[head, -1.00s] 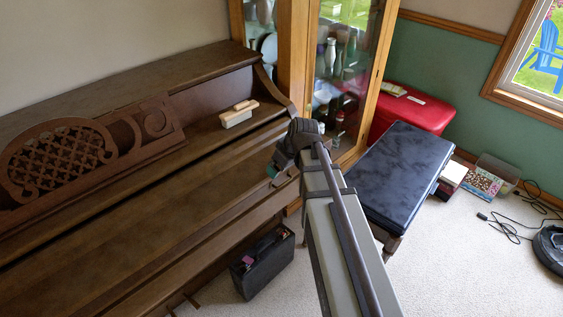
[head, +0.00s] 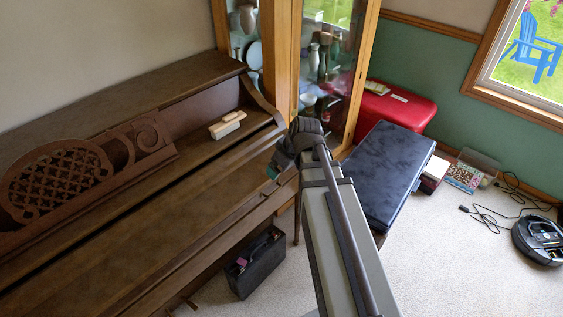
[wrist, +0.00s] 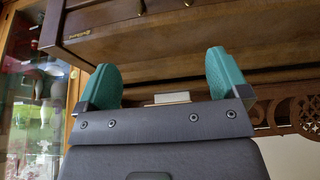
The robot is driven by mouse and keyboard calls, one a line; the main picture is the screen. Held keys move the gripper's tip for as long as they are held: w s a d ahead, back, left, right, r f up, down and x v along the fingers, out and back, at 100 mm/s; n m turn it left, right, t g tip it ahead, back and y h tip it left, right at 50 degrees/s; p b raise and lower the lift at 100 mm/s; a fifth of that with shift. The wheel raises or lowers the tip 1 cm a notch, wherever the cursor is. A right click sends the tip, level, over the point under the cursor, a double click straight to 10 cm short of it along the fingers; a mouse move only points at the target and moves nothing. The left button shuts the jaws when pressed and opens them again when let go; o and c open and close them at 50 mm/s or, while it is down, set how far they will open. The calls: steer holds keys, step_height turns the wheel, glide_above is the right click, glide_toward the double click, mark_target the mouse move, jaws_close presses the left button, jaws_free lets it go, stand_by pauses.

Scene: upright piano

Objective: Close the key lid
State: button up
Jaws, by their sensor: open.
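The key lid (head: 165,222) of the brown upright piano shows in the head view as a long wooden surface in front of the music desk. No keys show. In the wrist view, which looks upside down, a wooden panel (wrist: 200,28) with small gold lettering and dark knobs crosses the top. My gripper (wrist: 162,78) is open with two teal fingertips apart and nothing between them. In the head view it is at the piano's right end, mostly hidden behind my arm. I cannot tell whether the fingers touch the lid.
A carved music desk (head: 70,175) stands on the piano, with a pale block (head: 227,125) to its right. A glass cabinet (head: 325,60) and a dark padded bench (head: 385,175) are close on the right. A black case (head: 256,262) stands on the carpet below.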

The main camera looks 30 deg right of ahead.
stand_by(0.3)
steer(key=p+v, duration=1)
steer(key=shift+r, duration=0.35)
steer(key=shift+s, duration=0.15)
steer(key=s+a+m+g, duration=0.2)
steer(key=a, duration=0.5)
steer(key=s+a+f+m+g+h, duration=0.1)
steer(key=s+a+m+g, duration=0.1)
steer(key=a, duration=0.5)
steer(key=shift+s+a+f+h, duration=0.25)
steer(key=shift+s+h, duration=0.05)
steer(key=shift+s, duration=0.15)
